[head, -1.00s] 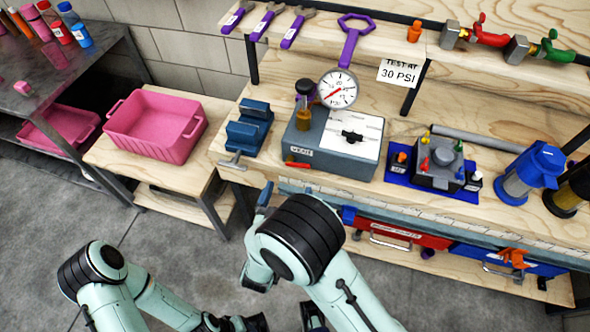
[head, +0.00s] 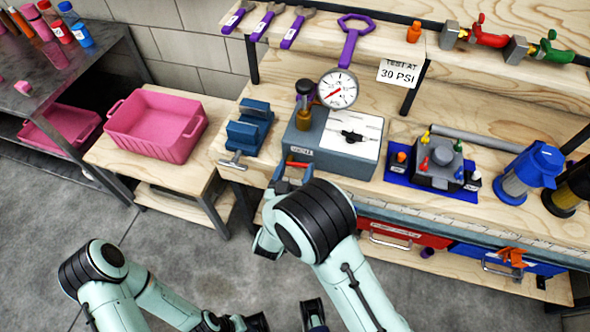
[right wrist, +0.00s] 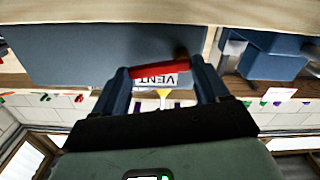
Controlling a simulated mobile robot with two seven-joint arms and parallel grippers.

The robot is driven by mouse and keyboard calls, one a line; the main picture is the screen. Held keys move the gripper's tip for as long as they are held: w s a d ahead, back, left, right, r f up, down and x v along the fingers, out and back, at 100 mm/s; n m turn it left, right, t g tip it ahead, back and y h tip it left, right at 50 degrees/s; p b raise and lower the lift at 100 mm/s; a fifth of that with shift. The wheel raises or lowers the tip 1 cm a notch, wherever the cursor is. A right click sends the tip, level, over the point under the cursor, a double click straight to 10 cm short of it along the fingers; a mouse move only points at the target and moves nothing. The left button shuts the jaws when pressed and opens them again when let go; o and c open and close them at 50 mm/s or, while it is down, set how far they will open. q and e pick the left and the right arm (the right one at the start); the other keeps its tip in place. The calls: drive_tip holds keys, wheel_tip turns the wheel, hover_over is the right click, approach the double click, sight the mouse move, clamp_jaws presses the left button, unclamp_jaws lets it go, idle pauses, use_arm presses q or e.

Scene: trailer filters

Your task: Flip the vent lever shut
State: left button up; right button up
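The red vent lever (head: 297,164) is on the front of the grey test box (head: 335,152), beside a VENT label (head: 301,153). In the right wrist view the red lever (right wrist: 160,67) spans the gap between my fingers, with the VENT label (right wrist: 156,80) behind it. My right gripper (head: 291,178) is open around the lever; I cannot tell whether either finger touches it. It also shows in the right wrist view (right wrist: 162,80). My left gripper (head: 285,318) is low at the bottom edge, partly cut off, with its fingers apart and empty.
A round gauge (head: 338,89) stands on the box. A blue vise (head: 249,130) is to its left and a blue mat (head: 433,181) with a grey fixture to its right. A pink bin (head: 155,125) is farther left. Drawers (head: 400,238) are below the bench edge.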

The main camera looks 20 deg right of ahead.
drive_tip(key=shift+f+m+b, duration=0.4)
drive_tip(key=shift+m+b, duration=0.3)
drive_tip(key=shift+b, duration=0.3)
drive_tip(key=shift+m+b, duration=0.55)
drive_tip(key=shift+m, duration=0.05)
drive_tip(key=o, duration=1.1)
drive_tip(key=shift+c, duration=0.2)
drive_tip(key=shift+s, duration=0.15)
drive_tip(key=v, duration=1.3)
